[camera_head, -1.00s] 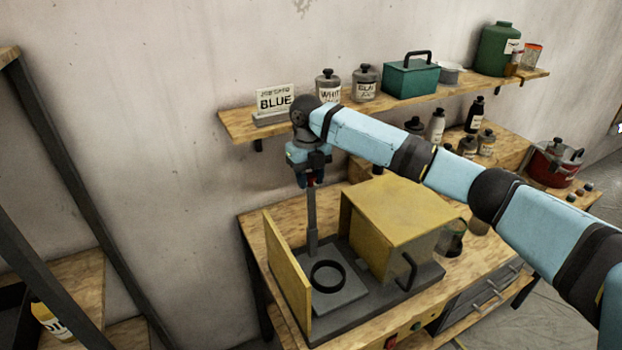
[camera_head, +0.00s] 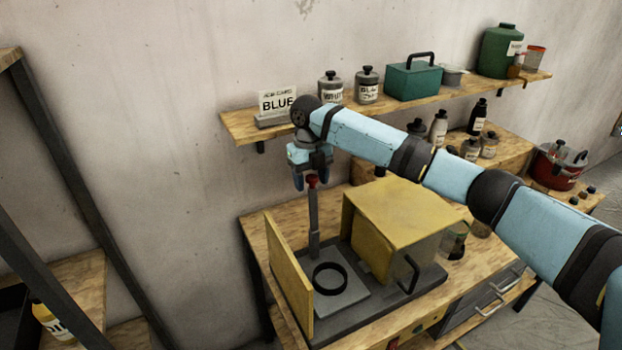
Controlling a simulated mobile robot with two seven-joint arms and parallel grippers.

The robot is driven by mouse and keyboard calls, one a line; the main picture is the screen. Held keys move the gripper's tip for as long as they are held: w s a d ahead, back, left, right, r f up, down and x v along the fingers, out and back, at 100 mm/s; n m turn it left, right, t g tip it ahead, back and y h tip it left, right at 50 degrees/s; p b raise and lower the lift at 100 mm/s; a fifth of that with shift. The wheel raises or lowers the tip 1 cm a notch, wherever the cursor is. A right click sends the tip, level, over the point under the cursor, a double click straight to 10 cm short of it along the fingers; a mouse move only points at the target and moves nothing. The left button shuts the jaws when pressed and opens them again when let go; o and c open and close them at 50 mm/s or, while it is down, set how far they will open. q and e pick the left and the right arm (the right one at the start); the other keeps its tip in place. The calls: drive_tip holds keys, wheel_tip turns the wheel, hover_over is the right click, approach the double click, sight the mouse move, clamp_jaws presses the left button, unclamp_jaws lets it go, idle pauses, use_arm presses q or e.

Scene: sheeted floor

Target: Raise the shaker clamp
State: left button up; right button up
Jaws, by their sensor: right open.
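The shaker has a yellow housing (camera_head: 405,212), an open yellow door panel (camera_head: 288,275) and a grey base (camera_head: 408,300). A black ring (camera_head: 330,279) lies on its grey plate (camera_head: 342,299). A grey upright post (camera_head: 314,225) with a red knob (camera_head: 312,181) on top stands behind the plate. I cannot tell which part is the clamp. My right gripper (camera_head: 312,178) points down at the post's top. Its blue fingers are apart, around or just above the red knob, and hold nothing. My left gripper is out of view.
The shaker stands on a wooden bench (camera_head: 262,222). A wall shelf (camera_head: 238,126) behind my right wrist bears a BLUE sign (camera_head: 277,102), jars and a teal box (camera_head: 413,81). My right arm passes above the housing. A dark metal frame stands at left.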

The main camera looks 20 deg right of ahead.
wheel_tip(320, 180, up, 14)
drive_tip(key=w+b, duration=0.1)
drive_tip(key=b, duration=0.1)
drive_tip(key=shift+w+f, duration=0.2)
drive_tip(key=shift+w, duration=0.05)
idle(0.4)
